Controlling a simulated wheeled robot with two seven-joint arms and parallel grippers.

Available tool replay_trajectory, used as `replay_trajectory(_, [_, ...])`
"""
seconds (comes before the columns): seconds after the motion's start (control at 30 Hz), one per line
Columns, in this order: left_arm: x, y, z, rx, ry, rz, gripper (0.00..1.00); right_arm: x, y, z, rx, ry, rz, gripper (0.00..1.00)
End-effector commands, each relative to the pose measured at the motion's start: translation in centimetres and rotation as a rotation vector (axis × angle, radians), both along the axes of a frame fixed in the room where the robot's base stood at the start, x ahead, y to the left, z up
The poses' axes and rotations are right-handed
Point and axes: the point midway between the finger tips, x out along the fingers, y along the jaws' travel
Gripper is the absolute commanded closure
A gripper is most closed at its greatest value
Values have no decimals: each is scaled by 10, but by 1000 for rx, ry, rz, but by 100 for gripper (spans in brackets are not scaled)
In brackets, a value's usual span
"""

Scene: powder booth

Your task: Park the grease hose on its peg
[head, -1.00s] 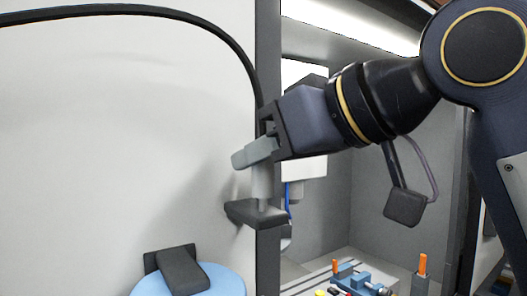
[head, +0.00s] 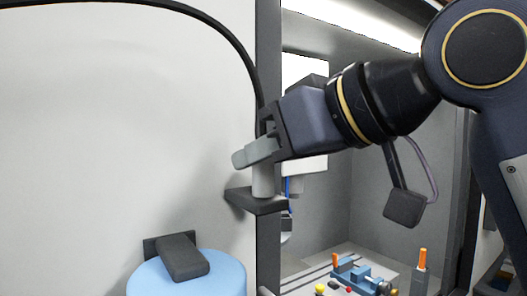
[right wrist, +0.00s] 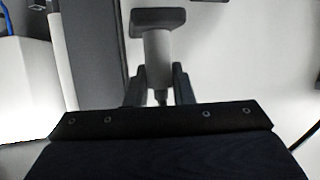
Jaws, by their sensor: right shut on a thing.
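The grease hose (head: 216,28) is a black line that arcs in from the upper left and drops to my right gripper (head: 257,152). Its end is a light grey cylinder (head: 263,182). My right gripper is shut on this end and holds it upright. Directly below is a dark bracket (head: 242,197) on the edge of the pale wall. The cylinder's lower end meets or nearly meets the bracket, and no peg shows between them. In the right wrist view the cylinder (right wrist: 157,48) runs from between the fingers to the dark bracket (right wrist: 157,17). My left gripper is not in view.
Right of the dark post (head: 268,60) is a grey booth with a blue vise (head: 360,274) and small coloured parts. The pale wall left is clear.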

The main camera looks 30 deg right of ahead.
Motion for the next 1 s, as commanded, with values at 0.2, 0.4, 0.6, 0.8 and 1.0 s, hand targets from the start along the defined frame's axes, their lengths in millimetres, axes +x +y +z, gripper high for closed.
replay_trajectory(0.2, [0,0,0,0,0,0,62,0,0,0,0,0,0,100])
replay_trajectory(0.4, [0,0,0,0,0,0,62,0,0,0,0,0,0,54])
replay_trajectory(0.6, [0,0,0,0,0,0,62,0,0,0,0,0,0,53])
replay_trajectory(0.8, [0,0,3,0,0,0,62,-10,-3,5,1,-1,1,53])
replay_trajectory(1.0, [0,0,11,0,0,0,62,-39,-14,20,2,-3,0,53])
